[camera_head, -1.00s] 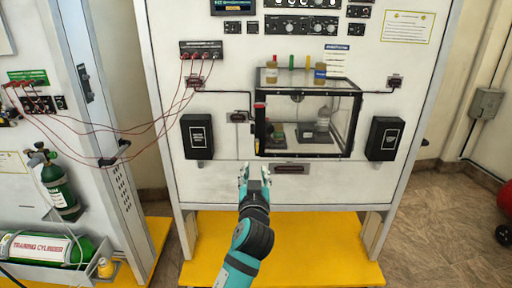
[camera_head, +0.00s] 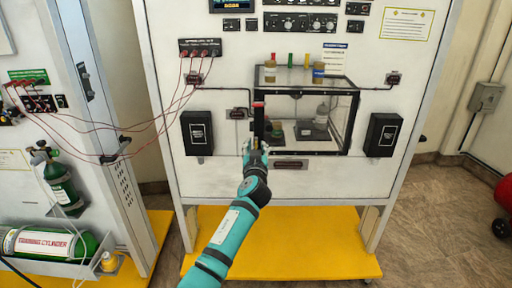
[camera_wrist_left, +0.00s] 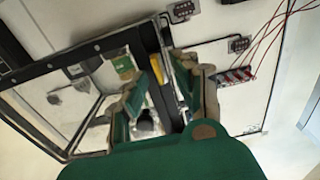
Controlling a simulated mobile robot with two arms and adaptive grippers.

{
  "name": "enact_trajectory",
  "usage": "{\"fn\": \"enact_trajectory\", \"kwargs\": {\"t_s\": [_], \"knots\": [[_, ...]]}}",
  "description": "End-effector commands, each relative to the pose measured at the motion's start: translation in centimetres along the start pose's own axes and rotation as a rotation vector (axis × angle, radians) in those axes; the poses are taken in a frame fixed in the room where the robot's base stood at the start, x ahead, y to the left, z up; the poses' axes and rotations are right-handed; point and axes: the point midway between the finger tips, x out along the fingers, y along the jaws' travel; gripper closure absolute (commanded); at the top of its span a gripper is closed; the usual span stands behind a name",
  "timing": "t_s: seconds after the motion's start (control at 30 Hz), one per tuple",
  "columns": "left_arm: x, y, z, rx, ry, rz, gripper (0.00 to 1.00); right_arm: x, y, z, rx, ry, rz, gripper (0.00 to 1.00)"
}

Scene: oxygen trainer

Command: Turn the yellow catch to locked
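The clear box (camera_head: 330,107) with a black frame is mounted on the white panel. My left gripper (camera_head: 256,150) is at the box's front left edge, close to the black upright with a red top (camera_head: 259,104). In the left wrist view the two fingers of this gripper (camera_wrist_left: 165,78) are apart. A small yellow part (camera_wrist_left: 156,90), which looks like the catch, shows between them beside the black frame. I cannot tell whether the fingers touch it. In the head view the gripper mostly hides the catch. My right gripper is not in view.
Black boxes (camera_head: 197,133) and (camera_head: 383,134) flank the clear box on the panel. Red cables (camera_head: 160,128) hang to the left. A yellow base (camera_head: 280,244) lies below. Bottles and small items sit inside and on top of the box.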

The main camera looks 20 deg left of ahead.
Motion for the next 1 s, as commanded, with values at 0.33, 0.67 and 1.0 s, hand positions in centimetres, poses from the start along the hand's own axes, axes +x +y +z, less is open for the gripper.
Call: {"fn": "enact_trajectory", "kwargs": {"t_s": [0.33,0.67,1.0], "knots": [[-0.02,0.01,-0.02,0.000,0.000,0.000,0.92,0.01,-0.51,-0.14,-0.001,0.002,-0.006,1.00],[-0.04,0.03,-0.01,0.002,0.000,0.000,1.00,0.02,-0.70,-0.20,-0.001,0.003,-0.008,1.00],[-0.05,0.14,0.10,0.095,0.001,0.000,1.00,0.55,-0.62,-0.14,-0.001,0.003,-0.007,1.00]]}}
